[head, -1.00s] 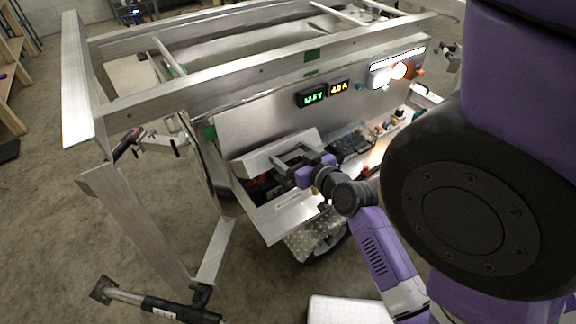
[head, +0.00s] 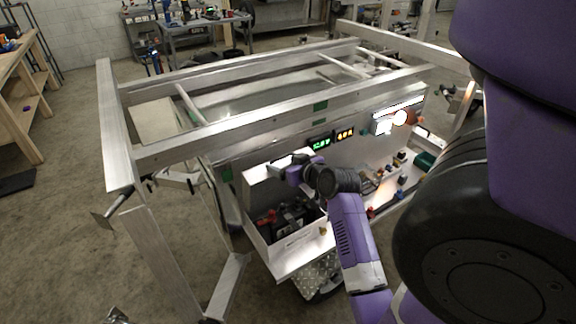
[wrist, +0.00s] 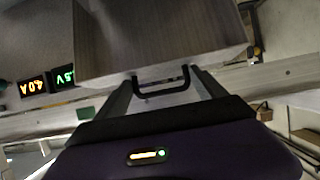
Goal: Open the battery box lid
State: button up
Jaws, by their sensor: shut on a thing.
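The battery box (head: 301,246) is a light metal box on the trailer's side panel. Its lid (head: 258,187) stands raised at the back of the box, and the dark battery (head: 286,219) with red parts shows inside. My gripper (head: 278,168) is at the lid's upper edge. In the wrist view the lid (wrist: 160,38) is a broad grey panel with a black U-shaped handle (wrist: 162,93). The two fingers of my gripper (wrist: 163,86) are on either side of this handle and shut on it. The exact finger contact is hard to see.
The trailer's aluminium frame rail (head: 240,125) runs above the box. Lit displays (head: 332,139) and a bright lamp (head: 400,118) are on the panel. Small coloured parts (head: 400,180) sit on a shelf to the right. The floor at left (head: 65,240) is clear.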

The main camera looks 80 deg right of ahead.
jog(key=shift+s+d+r, duration=0.2)
jog(key=shift+s+r, duration=0.05)
jog(key=shift+r, duration=0.05)
jog(key=o, duration=1.8)
jog(key=shift+f, duration=0.1)
jog(key=shift+w+a+f, duration=0.1)
jog(key=b+v, duration=0.1)
jog(key=v, duration=0.7)
jog(key=shift+w+b, duration=0.1)
jog(key=shift+b, duration=0.3)
